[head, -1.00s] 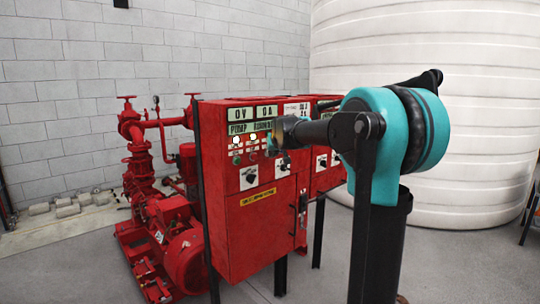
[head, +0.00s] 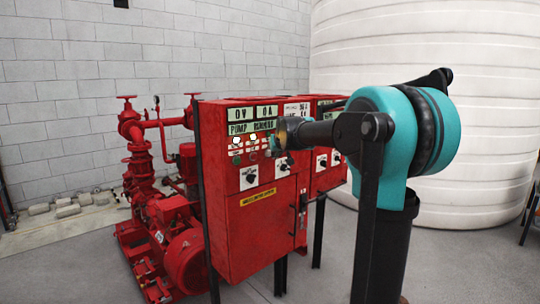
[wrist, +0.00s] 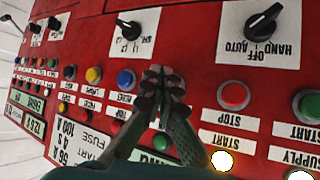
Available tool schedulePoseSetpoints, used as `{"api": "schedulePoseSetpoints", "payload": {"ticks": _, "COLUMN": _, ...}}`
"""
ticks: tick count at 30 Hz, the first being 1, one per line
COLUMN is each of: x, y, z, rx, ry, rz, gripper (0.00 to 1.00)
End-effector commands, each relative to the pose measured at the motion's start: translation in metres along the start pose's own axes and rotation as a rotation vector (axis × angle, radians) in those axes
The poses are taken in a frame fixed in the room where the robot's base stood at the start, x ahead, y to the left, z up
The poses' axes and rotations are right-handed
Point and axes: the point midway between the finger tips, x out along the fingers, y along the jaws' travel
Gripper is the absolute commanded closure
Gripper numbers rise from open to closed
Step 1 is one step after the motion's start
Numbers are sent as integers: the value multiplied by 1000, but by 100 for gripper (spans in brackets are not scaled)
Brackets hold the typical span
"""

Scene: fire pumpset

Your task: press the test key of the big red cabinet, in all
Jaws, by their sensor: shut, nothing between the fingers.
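The big red cabinet (head: 258,215) stands in front of me, with green displays, lamps, push buttons and rotary switches on its upper front. My gripper (wrist: 164,74) is shut and empty. In the wrist view its fingertips are in front of the red panel, close to a blue button (wrist: 126,79) and a yellow button (wrist: 93,75). I cannot tell whether they touch the panel. The small labels by these buttons are hard to read, so I cannot pick out the test key. The fingers hide part of the panel below them.
The wrist view also shows a red STOP button (wrist: 233,95), a green button (wrist: 309,105) and a HAND/OFF/AUTO switch (wrist: 263,24). A red pump (head: 185,250) stands left of the cabinet. A white tank (head: 450,190) stands behind on the right. A grey block wall is behind.

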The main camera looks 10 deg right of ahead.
Motion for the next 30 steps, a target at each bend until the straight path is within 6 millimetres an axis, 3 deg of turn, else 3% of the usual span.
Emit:
{"api": "schedulePoseSetpoints", "payload": {"ticks": 8, "x": -3, "y": 2, "z": 2, "rx": 1, "ry": 0, "rz": 0, "gripper": 100}}
{"api": "schedulePoseSetpoints", "payload": {"ticks": 22, "x": -31, "y": 23, "z": 23, "rx": 0, "ry": 0, "rz": 1, "gripper": 100}}
{"api": "schedulePoseSetpoints", "payload": {"ticks": 30, "x": -35, "y": 25, "z": 25, "rx": 0, "ry": 0, "rz": 0, "gripper": 100}}
